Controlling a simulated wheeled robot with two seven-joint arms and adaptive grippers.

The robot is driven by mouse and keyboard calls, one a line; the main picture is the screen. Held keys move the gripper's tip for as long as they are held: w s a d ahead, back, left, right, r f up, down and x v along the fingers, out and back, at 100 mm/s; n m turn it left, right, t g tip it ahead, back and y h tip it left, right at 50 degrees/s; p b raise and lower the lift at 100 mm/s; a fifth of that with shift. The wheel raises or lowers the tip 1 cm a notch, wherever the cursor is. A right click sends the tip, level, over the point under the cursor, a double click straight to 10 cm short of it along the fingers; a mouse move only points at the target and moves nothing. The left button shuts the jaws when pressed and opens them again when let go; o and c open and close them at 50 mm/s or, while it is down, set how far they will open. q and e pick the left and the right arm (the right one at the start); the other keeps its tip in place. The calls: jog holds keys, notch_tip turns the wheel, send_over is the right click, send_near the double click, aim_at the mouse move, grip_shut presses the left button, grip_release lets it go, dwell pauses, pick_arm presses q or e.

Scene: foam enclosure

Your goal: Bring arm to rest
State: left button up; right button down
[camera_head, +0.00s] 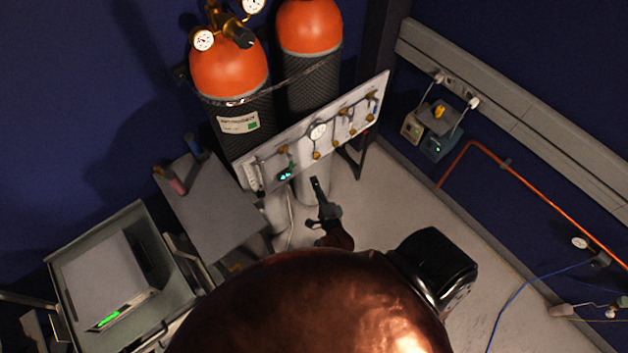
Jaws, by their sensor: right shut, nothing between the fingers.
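My right gripper (316,183) is dark and small in the middle of the head view. It points up the picture, towards the lower edge of the white gas panel (345,125). It is shut, with nothing held between its fingers. It appears over the pale floor and the foot of a cylinder; whether it touches anything cannot be told. Only a short part of my right arm shows behind it, and the rest is hidden. My left gripper and left arm are not in view.
Two orange-topped cylinders (232,70) stand behind the panel. A grey table (215,215) and a greenish tray with a green-lit device (108,318) lie left. An orange pipe (545,195) runs along the right wall. Pale floor (385,215) is clear right of the gripper.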

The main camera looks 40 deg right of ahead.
jog(key=shift+f, duration=0.1)
dwell(0.3)
jog(key=s+a+f+n+g+y, duration=0.2)
jog(key=s+f+n, duration=0.25)
jog(key=f, duration=0.55)
jog(key=s+a+f+n+g+y+b, duration=0.1)
jog(key=s+a+f+n+g, duration=0.3)
jog(key=f, duration=0.6)
jog(key=s+a+f+n+g+y, duration=0.15)
jog(key=s+f+n, duration=0.35)
jog(key=f, duration=0.5)
pick_arm(q)
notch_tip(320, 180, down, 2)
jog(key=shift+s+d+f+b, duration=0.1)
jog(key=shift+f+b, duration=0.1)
jog(key=shift+b, duration=0.5)
pick_arm(e)
jog(key=s+d+f+n+g, duration=0.1)
jog(key=s+f, duration=0.4)
jog(key=s, duration=0.5)
jog(key=s+d+f+n+g, duration=0.1)
jog(key=s+f+n+g, duration=0.3)
jog(key=s, duration=0.7)
jog(key=s+d+f+n+g, duration=0.2)
jog(key=s+f+n, duration=0.3)
jog(key=s, duration=0.5)
jog(key=shift+s+f+g, duration=0.2)
jog(key=shift+f+g, duration=0.4)
jog(key=shift+g, duration=0.15)
